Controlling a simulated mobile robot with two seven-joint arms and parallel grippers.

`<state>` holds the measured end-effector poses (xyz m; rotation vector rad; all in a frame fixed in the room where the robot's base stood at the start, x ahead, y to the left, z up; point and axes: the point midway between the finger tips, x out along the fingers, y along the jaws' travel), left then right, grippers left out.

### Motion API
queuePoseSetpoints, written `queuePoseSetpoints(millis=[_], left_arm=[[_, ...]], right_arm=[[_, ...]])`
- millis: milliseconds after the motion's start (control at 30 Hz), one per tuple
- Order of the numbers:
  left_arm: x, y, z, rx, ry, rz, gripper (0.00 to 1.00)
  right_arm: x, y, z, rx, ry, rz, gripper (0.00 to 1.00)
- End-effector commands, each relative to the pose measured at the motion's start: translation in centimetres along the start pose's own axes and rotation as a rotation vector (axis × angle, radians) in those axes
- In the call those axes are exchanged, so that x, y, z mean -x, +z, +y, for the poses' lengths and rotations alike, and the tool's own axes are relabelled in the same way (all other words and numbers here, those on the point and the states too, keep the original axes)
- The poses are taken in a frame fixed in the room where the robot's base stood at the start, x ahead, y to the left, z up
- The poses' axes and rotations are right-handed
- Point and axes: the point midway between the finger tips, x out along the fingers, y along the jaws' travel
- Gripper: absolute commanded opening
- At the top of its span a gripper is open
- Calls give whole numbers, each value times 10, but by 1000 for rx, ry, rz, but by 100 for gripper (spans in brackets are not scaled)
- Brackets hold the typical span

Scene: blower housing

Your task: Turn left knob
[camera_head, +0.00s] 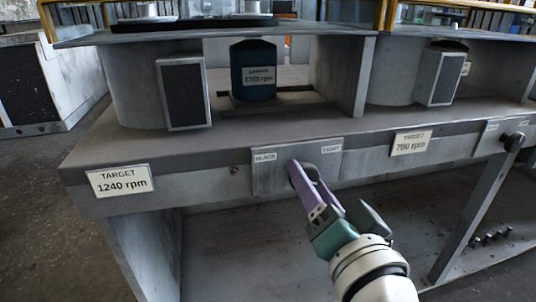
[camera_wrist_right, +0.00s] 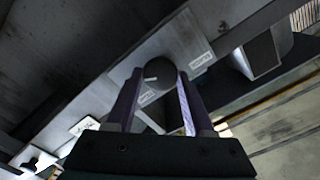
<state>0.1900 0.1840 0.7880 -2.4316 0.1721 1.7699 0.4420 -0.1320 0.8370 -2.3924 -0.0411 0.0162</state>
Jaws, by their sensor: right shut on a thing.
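The left knob (camera_wrist_right: 160,78) is dark and round with a small pale mark on its face. It sits on a grey plate (camera_head: 265,180) with small labels on the bench's front edge. My right gripper (camera_head: 299,168) reaches up to it with purple fingers. In the wrist view the fingers of my right gripper (camera_wrist_right: 158,88) stand on either side of the knob and are shut on it. In the head view the fingers hide most of the knob. My left gripper is not in view.
A second black knob (camera_head: 514,141) is on the bench edge at the right. Signs read TARGET 1240 rpm (camera_head: 121,181) and TARGET 790 rpm (camera_head: 411,142). A dark blue cylinder (camera_head: 253,70) labelled 1700 rpm stands between grey housings.

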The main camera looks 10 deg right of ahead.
Motion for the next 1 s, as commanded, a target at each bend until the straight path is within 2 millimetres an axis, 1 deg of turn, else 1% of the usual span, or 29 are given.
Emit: queuePoseSetpoints(millis=[233, 600, 633, 800, 900, 1000], left_arm=[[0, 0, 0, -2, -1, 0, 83], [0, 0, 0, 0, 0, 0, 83], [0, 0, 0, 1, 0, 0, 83], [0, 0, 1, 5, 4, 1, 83], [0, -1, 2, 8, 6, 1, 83], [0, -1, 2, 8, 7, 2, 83]], right_arm=[[0, 0, 0, -43, 0, 1, 0], [0, 0, 0, -45, 0, 1, 0], [0, 0, 0, -44, 0, 1, 54], [0, 0, 0, -44, 0, 1, 73], [0, 0, 0, -44, 0, 1, 83], [0, 0, 0, -44, 0, 0, 83]])
